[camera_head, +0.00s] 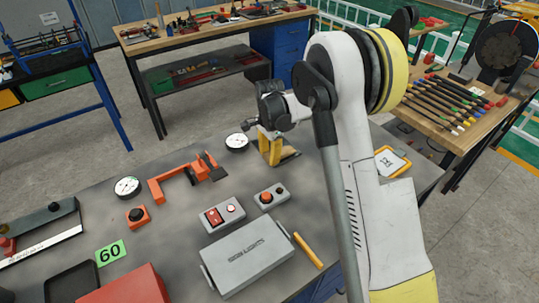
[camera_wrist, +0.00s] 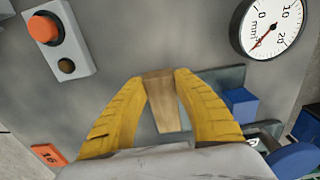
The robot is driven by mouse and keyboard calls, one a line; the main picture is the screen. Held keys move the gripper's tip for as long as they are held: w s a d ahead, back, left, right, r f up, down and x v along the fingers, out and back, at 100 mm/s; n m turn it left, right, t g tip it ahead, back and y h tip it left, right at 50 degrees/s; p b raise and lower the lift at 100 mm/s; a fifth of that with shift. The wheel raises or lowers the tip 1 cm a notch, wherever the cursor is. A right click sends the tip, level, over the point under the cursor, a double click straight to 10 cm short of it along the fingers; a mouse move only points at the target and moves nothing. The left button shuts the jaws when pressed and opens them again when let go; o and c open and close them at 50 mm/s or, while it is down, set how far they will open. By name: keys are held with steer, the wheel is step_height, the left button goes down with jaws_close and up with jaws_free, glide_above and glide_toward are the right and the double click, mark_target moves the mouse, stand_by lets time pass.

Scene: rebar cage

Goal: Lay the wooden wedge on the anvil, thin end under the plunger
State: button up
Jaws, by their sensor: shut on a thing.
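My gripper (camera_wrist: 160,95) has two yellow fingers, shut on the wooden wedge (camera_wrist: 165,106), a tan block that narrows toward the bottom of the wrist view. In the head view my gripper (camera_head: 271,153) points down low over the grey bench, just right of a round dial gauge (camera_head: 237,142). That gauge shows in the wrist view (camera_wrist: 275,25) at the upper right. Grey-green plates (camera_wrist: 232,76) and a blue block (camera_wrist: 240,105) lie beyond the right finger. I cannot make out the anvil and plunger with certainty; the fingers and wrist hide part of this area.
A control box with an orange button (camera_head: 270,196) stands in front of my gripper. An orange bracket (camera_head: 172,181), another dial gauge (camera_head: 128,187), a red-switch box (camera_head: 221,213) and a grey case (camera_head: 247,257) are on the bench. A yellow-framed tablet (camera_head: 391,161) lies right.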

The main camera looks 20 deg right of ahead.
steer(key=shift+f, duration=0.35)
steer(key=o, duration=1.2)
steer(key=shift+c, duration=0.2)
step_height(320, 180, up, 18)
steer(key=p, duration=0.3)
steer(key=shift+p, duration=0.4)
steer(key=shift+s, duration=0.1)
